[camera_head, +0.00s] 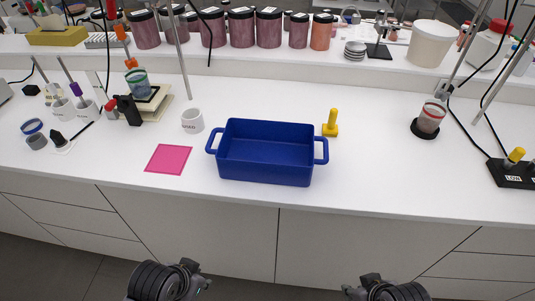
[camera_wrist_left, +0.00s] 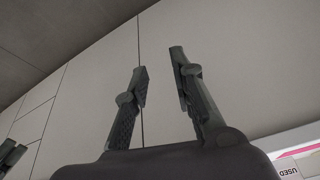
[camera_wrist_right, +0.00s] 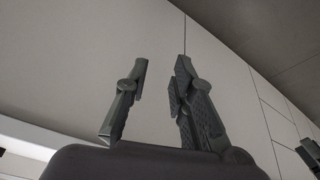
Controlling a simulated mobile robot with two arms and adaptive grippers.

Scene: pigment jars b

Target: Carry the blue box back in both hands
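The blue box (camera_head: 265,160) is an open, empty-looking tub with a loop handle on its left end (camera_head: 212,141) and one on its right end (camera_head: 321,151). It stands upright on the white counter (camera_head: 400,180), near the front edge. My left gripper (camera_wrist_left: 160,75) is open and empty, below and in front of the counter; my left arm shows at the bottom of the head view. My right gripper (camera_wrist_right: 160,80) is also open and empty, low in front of the cabinet doors. Neither gripper touches the box.
A pink square (camera_head: 168,159) and a white mug (camera_head: 192,121) are left of the box. A yellow-handled object (camera_head: 331,124) stands close behind its right handle. A small jar on a black base (camera_head: 429,121) is further right. The counter front right of the box is clear.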

